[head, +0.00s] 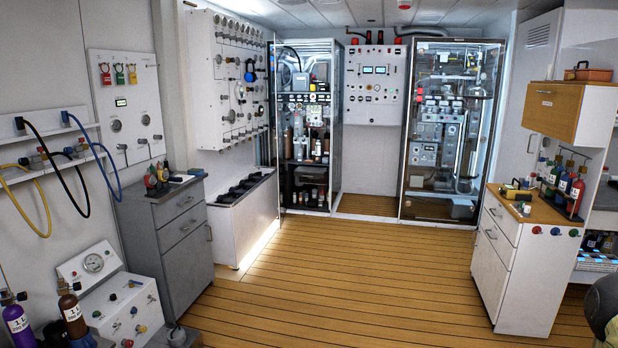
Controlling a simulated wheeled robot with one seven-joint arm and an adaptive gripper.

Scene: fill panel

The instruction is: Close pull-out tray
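I cannot tell for sure which thing is the pull-out tray, and no tray clearly stands out from its housing. A white cabinet (505,275) with a wooden top stands at the right, its drawer fronts looking flush. A grey drawer cabinet (188,255) stands at the left, and its drawers look shut. A low white bench (243,228) with a row of dark slots in its top stands behind it. My gripper is not in view. A dark rounded shape at the lower right edge may be part of my arm.
The plank floor (350,285) is clear in the middle. Two glass-fronted equipment cabinets stand at the back, the left one (307,150) and the right one (450,130). Gas bottles (20,325) stand at lower left. A wooden wall cupboard (553,110) juts out at upper right.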

